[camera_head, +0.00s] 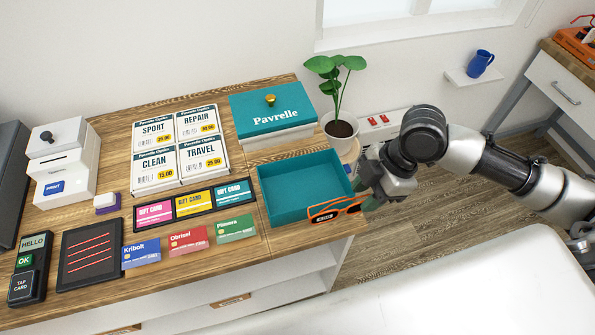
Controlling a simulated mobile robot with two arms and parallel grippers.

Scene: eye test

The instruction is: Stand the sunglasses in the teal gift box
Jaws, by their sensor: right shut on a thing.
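The teal gift box (278,212) stands open and empty on the wooden counter, right of the middle. The sunglasses (337,209) have an orange frame and show at the box's front right corner. My right gripper (370,202) is shut on the sunglasses at their right end. The fingers partly hide that end. I cannot tell whether the sunglasses touch the box rim. A teal lid marked Pavrelle (272,103) with a gold knob sits on a white base behind the box. My left gripper is not in view.
A potted plant (340,127) stands behind the box, close to my right arm. Gift cards in a black holder (194,203) lie left of the box. The counter's right edge is near the gripper.

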